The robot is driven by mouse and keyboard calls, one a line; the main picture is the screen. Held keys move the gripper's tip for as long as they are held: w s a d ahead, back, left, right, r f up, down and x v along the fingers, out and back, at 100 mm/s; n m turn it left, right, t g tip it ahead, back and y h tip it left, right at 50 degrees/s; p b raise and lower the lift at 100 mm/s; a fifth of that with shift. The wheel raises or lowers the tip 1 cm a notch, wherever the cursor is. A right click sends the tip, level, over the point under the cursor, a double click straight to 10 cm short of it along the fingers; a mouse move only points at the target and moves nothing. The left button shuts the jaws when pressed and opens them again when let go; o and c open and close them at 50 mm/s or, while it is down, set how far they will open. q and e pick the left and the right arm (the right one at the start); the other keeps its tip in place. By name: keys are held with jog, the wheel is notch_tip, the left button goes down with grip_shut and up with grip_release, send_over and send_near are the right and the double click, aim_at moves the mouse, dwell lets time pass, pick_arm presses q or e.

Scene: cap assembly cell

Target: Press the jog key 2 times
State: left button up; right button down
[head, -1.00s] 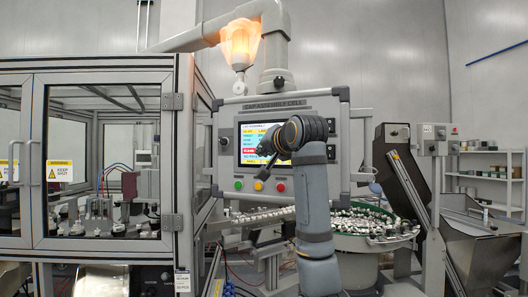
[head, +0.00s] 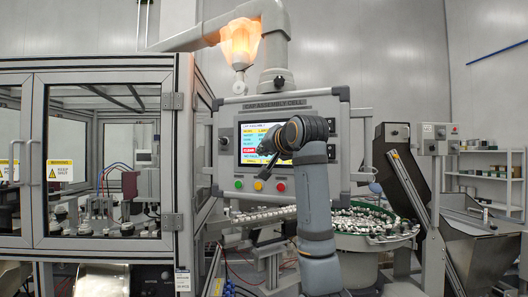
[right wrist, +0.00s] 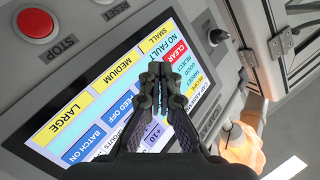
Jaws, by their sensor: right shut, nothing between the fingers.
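The control panel (head: 340,150) carries a lit touchscreen (head: 249,130). I cannot read a jog label; my gripper covers part of the screen. My right gripper (head: 267,163) is in front of the screen's lower part. In the right wrist view the fingers (right wrist: 157,75) are together and empty, over the screen; whether they touch it I cannot tell. My left gripper is not in view.
Below the screen are green (head: 238,185), yellow (head: 258,185) and red (head: 280,187) buttons; the red one is labelled STOP in the wrist view (right wrist: 35,22). A black knob (right wrist: 218,35) sits beside the screen. A glazed cabinet (head: 108,70) stands left, a parts bowl (head: 358,243) right.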

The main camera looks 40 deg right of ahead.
jog(key=shift+s+a, duration=0.35)
jog(key=shift+a, duration=0.25)
jog(key=shift+s+a+b, duration=0.2)
jog(key=shift+s+a, duration=0.25)
jog(key=shift+a, duration=0.25)
jog(key=shift+s+a+b, duration=0.15)
jog(key=shift+s+a, duration=0.25)
jog(key=shift+a, duration=0.3)
jog(key=shift+s+a+b, duration=0.2)
jog(key=shift+s+a, duration=0.25)
jog(key=shift+a, duration=0.25)
